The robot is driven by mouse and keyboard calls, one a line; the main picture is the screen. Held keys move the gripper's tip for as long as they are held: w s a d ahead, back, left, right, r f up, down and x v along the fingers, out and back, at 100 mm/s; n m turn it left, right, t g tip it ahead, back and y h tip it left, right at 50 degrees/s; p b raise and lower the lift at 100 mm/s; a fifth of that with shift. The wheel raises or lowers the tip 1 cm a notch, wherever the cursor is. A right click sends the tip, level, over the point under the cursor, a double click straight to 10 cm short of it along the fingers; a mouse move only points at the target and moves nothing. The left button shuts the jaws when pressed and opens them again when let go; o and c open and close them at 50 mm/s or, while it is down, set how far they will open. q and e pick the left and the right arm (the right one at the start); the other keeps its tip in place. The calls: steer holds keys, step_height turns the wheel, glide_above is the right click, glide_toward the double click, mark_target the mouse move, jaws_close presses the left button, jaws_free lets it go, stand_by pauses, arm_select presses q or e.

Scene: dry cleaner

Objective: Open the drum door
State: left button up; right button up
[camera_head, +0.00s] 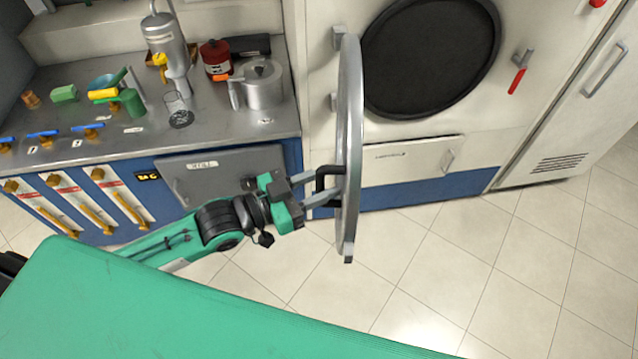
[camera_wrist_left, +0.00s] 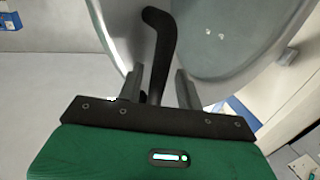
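The round grey drum door (camera_head: 350,120) stands swung wide open, seen almost edge-on in the head view. The dark round drum opening (camera_head: 430,55) is uncovered to its right. My left gripper (camera_head: 322,187) is at the door's black handle (camera_head: 324,172), on the door's left face. In the left wrist view, the black handle (camera_wrist_left: 160,45) runs between the two fingers (camera_wrist_left: 160,88), with a gap visible on each side. The fingers are apart, around the handle and not closed on it. My right gripper is not in view.
A steel counter (camera_head: 225,125) at left holds a pot (camera_head: 262,84), a red can (camera_head: 215,58), bottles and tools. A red-handled lever (camera_head: 519,72) is right of the opening. A tall cabinet (camera_head: 570,120) stands at right. The tiled floor (camera_head: 430,270) before the machine is clear.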

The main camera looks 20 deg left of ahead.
arm_select(q)
steer(key=shift+s+f, duration=0.1)
steer(key=b+v, duration=0.4)
steer(key=v, duration=0.9)
steer(key=shift+s+a, duration=0.2)
steer(key=shift+a, duration=0.05)
stand_by(0.4)
stand_by(0.4)
